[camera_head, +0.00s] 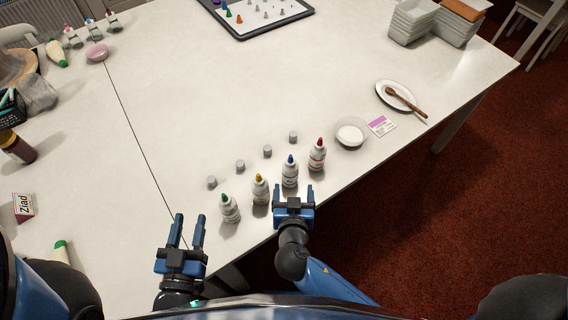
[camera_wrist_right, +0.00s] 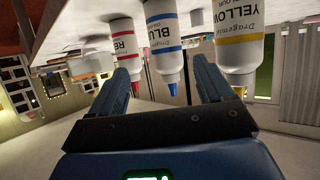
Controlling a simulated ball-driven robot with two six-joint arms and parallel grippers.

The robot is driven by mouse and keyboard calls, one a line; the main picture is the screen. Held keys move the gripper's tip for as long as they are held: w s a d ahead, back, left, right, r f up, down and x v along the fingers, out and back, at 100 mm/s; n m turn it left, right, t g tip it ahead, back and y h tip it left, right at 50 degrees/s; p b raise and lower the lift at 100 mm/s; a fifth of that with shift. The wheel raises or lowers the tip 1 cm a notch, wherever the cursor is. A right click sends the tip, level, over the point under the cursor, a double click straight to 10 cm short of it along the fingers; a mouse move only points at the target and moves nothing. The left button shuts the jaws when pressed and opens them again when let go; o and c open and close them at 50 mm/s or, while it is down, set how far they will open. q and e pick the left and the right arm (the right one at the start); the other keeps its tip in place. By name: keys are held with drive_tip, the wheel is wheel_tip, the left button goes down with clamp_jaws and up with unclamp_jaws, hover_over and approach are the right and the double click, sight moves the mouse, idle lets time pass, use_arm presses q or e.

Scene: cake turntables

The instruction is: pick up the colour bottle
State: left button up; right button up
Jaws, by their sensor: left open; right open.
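Several white colour bottles stand upright in a slanting row near the table's front edge: a green-tipped bottle (camera_head: 230,208), a yellow-tipped one (camera_head: 260,189), a blue-tipped one (camera_head: 290,172) and a red-tipped one (camera_head: 317,155). My right gripper (camera_head: 294,191) is open and empty, just in front of the blue bottle. In the right wrist view, which is upside down, the blue bottle (camera_wrist_right: 165,45) shows between the open fingers (camera_wrist_right: 165,85), beyond their tips. The red bottle (camera_wrist_right: 124,48) and yellow bottle (camera_wrist_right: 239,40) flank it. My left gripper (camera_head: 189,232) is open and empty, left of the green bottle.
Several small grey caps (camera_head: 240,165) stand behind the bottles. A white bowl (camera_head: 350,133), a pink card (camera_head: 381,125) and a plate (camera_head: 381,94) with a wooden spoon (camera_head: 404,99) lie to the right. A dark tray (camera_head: 240,31) with small pieces is at the back. The table's middle is clear.

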sight(292, 176)
drive_tip(key=shift+w, duration=0.35)
drive_tip(key=x, duration=0.5)
drive_tip(key=shift+a+p, duration=0.1)
drive_tip(key=shift+p, duration=0.3)
drive_tip(key=shift+w+a, duration=0.15)
drive_tip(key=shift+w, duration=0.4)
drive_tip(key=p+x, duration=0.1)
drive_tip(key=x, duration=0.2)
drive_tip(key=shift+a, duration=0.2)
drive_tip(key=shift+w+f, duration=0.35)
drive_tip(key=shift+w, duration=0.15)
drive_tip(key=c, duration=0.7)
